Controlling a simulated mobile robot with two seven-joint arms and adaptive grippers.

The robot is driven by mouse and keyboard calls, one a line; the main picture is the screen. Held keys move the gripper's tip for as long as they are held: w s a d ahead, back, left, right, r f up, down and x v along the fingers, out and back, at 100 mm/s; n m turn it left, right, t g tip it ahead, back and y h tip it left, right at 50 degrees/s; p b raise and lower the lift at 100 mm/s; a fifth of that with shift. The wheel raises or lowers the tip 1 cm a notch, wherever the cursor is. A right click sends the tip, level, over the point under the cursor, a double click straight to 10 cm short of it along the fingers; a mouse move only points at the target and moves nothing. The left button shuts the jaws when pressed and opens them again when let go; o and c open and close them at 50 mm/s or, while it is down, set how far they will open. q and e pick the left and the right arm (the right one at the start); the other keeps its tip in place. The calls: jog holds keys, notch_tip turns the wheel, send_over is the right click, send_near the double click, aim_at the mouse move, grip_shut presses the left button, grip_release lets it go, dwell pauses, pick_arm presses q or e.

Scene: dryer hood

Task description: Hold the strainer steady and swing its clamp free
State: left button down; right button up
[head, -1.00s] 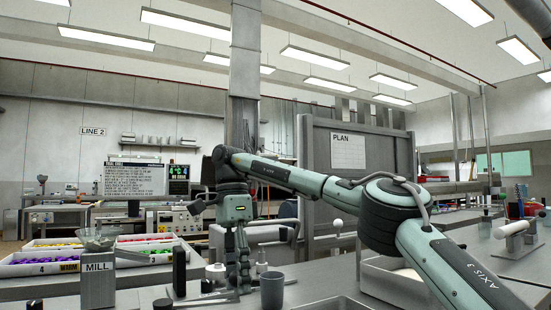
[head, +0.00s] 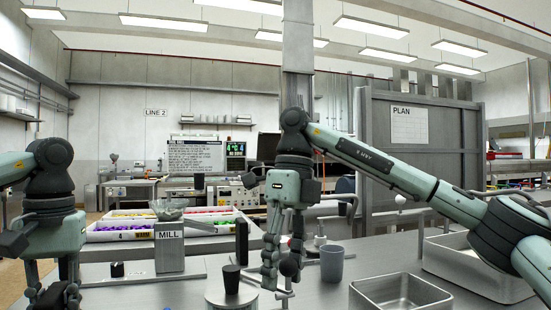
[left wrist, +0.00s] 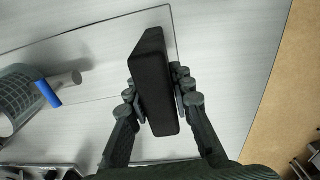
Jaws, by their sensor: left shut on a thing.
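A round metal vessel (head: 222,300) with a black upright grip (head: 232,280) stands at the front of the bench; I take it for the strainer, partly cut off below. My right gripper (head: 282,280) points down just right of it, by a dark ball knob (head: 289,268) and a short metal rod, perhaps the clamp. Whether its fingers are closed on the knob is unclear. My left gripper (head: 58,300) is low at the left edge. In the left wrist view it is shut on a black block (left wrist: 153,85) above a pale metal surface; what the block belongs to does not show.
A mill (head: 170,250) with a bowl on top and a black upright slab (head: 242,242) stand behind. A grey cup (head: 332,262) and a metal basin (head: 400,295) lie to the right. The wrist view shows a mesh vessel (left wrist: 22,92) at left and the bench edge at right.

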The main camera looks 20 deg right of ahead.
jog(key=s+a+m, duration=0.1)
jog(key=a+m, duration=0.3)
notch_tip(320, 180, up, 17)
jog(key=w+d+n+y, duration=0.1)
jog(key=w+y, duration=0.1)
jog(key=y, duration=0.5)
jog(key=d+r+t+y, duration=0.6)
jog(key=d+r+y, duration=0.6)
jog(key=d+r, duration=0.4)
jog(key=d, duration=0.2)
jog(key=shift+w+d+r+m+t, duration=0.35)
jog(key=shift+r+m+t, duration=0.05)
